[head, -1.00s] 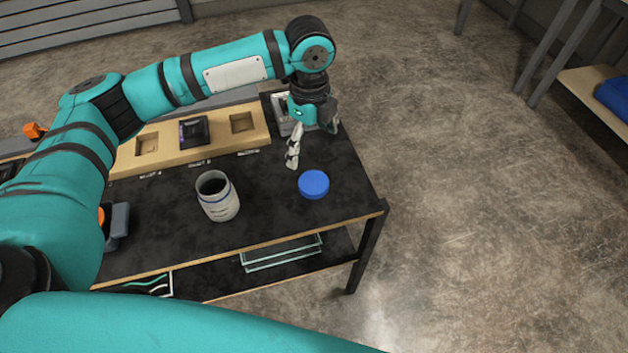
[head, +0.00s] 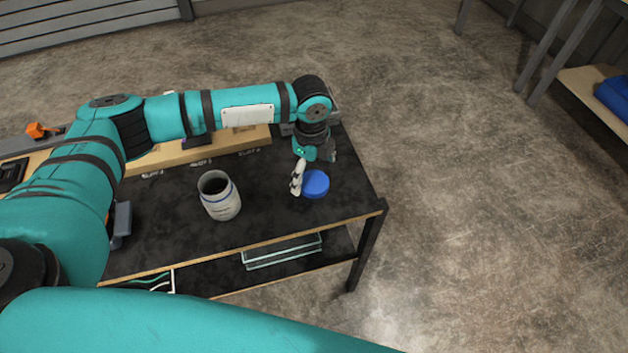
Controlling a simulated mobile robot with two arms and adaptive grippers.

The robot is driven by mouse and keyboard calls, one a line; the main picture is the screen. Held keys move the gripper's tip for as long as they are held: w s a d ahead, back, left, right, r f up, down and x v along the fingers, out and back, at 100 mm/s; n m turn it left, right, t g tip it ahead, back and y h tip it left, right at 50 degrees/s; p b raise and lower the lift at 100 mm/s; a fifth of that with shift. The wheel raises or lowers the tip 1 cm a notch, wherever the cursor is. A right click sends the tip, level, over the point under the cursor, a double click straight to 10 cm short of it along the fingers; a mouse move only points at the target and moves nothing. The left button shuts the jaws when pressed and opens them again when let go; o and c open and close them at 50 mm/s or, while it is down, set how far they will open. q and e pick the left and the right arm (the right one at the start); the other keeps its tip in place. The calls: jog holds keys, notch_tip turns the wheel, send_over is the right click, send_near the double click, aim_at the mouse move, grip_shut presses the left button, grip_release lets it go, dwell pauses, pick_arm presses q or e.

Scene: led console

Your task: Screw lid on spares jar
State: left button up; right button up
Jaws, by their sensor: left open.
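The open jar (head: 221,200), pale with a blue band near its rim, stands upright on the black tabletop; its dark mouth faces up. The blue lid (head: 316,184) lies flat on the table to the right of the jar, apart from it. My left gripper (head: 312,180) is open and pointing down at the lid. One pale finger is at the lid's left edge; the other finger is largely hidden behind the gripper body. I cannot tell whether the fingers touch the lid. My right gripper is not in view.
A wooden slotted board (head: 222,144) runs along the table's back, partly covered by my left arm. An orange and grey tool (head: 121,222) lies at the left. The table's right edge is close to the lid. A lower shelf holds a glass-like tray (head: 282,250).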

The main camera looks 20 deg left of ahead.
aim_at(312, 181)
pick_arm(q)
jog(key=shift+w+f, duration=0.2)
jog(key=shift+f, duration=1.75)
jog(key=shift+c, duration=0.2)
jog(key=c, duration=0.8)
